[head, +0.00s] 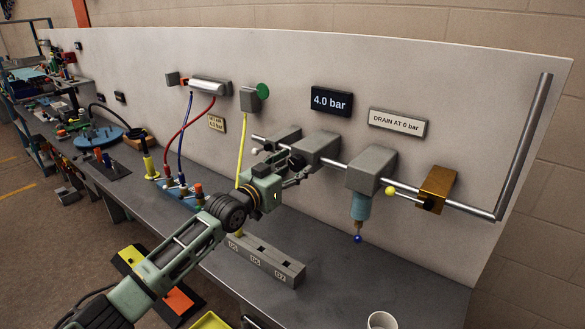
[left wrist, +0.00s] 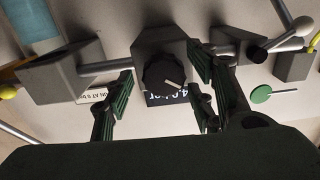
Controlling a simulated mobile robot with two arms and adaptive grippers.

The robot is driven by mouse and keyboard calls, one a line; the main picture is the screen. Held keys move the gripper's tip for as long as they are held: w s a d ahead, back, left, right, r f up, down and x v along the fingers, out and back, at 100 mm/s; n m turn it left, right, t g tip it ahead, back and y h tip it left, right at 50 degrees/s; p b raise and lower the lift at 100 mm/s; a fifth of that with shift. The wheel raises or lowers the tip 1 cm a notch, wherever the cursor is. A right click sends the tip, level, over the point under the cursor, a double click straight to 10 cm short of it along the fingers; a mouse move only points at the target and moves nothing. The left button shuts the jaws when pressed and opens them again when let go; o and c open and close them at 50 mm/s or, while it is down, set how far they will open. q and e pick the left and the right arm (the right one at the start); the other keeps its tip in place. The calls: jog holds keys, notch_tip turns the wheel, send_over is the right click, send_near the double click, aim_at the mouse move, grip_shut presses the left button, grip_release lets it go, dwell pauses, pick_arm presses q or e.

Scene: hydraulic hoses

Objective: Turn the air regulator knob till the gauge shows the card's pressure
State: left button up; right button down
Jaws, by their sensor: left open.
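The dark gauge display (head: 331,101) on the panel reads 4.0 bar. The small cream card (head: 216,124) left of it appears to read 4.0 bar too. The grey regulator block (head: 317,147) sits on the pipe below the display. Its round black knob (left wrist: 165,78), with a pale pointer mark, faces the left wrist camera; in the head view my gripper largely hides it. My left gripper (head: 287,165) is at the knob, open. In the left wrist view its fingers (left wrist: 160,88) stand on both sides of the knob, with visible gaps. My right gripper is not in view.
Right along the pipe are a grey block with a blue bowl (head: 360,206), a yellow-tipped lever (head: 391,191) and a brass block (head: 437,188). A sign (head: 398,122) reads DRAIN AT 0 bar. A slotted grey block (head: 265,262) and a white cup (head: 381,320) are below.

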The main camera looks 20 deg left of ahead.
pick_arm(q)
jog(key=c, duration=1.1)
jog(key=shift+o, duration=0.2)
jog(key=shift+n, duration=0.5)
jog(key=o, duration=1.1)
jog(key=shift+c, duration=0.2)
jog(key=shift+s, duration=0.1)
jog(key=v, duration=1.1)
jog(key=shift+s, duration=0.4)
jog(key=shift+a, duration=0.1)
